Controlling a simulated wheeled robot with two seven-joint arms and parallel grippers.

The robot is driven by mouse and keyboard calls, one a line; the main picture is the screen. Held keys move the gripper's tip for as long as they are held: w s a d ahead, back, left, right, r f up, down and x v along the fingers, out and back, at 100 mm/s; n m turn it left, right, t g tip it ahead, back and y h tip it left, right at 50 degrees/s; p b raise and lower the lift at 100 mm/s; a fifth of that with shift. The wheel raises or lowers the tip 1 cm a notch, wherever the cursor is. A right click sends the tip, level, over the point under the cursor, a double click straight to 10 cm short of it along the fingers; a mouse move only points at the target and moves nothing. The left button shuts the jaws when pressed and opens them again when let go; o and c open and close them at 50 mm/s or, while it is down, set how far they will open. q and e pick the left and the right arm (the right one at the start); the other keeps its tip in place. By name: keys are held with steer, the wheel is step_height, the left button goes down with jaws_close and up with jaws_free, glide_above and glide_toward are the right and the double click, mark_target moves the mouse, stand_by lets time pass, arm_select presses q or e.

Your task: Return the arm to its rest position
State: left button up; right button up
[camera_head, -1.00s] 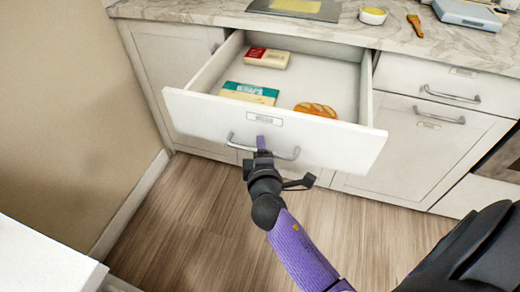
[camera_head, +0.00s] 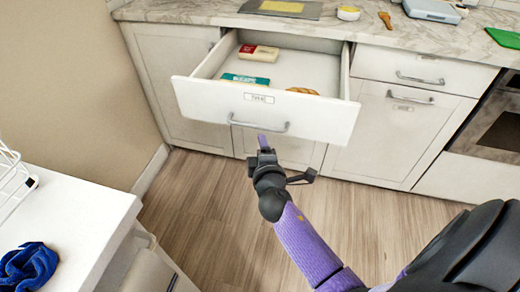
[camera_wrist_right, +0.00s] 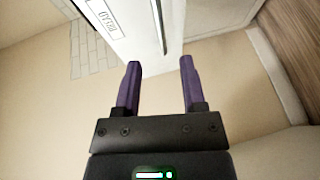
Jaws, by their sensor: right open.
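My right gripper (camera_head: 263,143) is in the middle of the head view, just below and in front of the open drawer's handle (camera_head: 258,124). In the right wrist view its two purple fingers (camera_wrist_right: 159,75) are apart with nothing between them. The white drawer (camera_head: 225,102) stands pulled out, and the gripper appears apart from its handle. My left gripper is not in view.
The drawer holds a red and cream package (camera_head: 258,53), a teal package (camera_head: 245,80) and a tan item (camera_head: 303,91). The marble counter (camera_head: 370,38) runs behind. A white table (camera_head: 70,215) with a blue cloth (camera_head: 28,266) is at left. Floor (camera_head: 200,210) is clear.

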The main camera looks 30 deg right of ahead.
steer(key=s+a+f+m+g+y+p, duration=0.15)
steer(key=s+f+g, duration=0.25)
steer(key=s+f, duration=0.6)
steer(key=s+a+f+m+g+y+p, duration=0.1)
steer(key=s+a+f+m+g+y, duration=0.2)
steer(key=s+f, duration=0.65)
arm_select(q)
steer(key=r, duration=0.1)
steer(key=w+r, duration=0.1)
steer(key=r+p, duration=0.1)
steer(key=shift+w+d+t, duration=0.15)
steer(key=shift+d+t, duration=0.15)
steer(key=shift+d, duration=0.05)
arm_select(e)
steer(key=s+f+m+g+y, duration=0.1)
steer(key=s+f+g, duration=0.3)
steer(key=s, duration=0.8)
steer(key=s+f+m+g, duration=0.3)
steer(key=s+f+g, duration=0.1)
steer(key=s, duration=0.9)
steer(key=shift+s+a+f+m+y, duration=0.2)
steer(key=shift+s+f+m+y, duration=0.15)
steer(key=shift+f, duration=0.3)
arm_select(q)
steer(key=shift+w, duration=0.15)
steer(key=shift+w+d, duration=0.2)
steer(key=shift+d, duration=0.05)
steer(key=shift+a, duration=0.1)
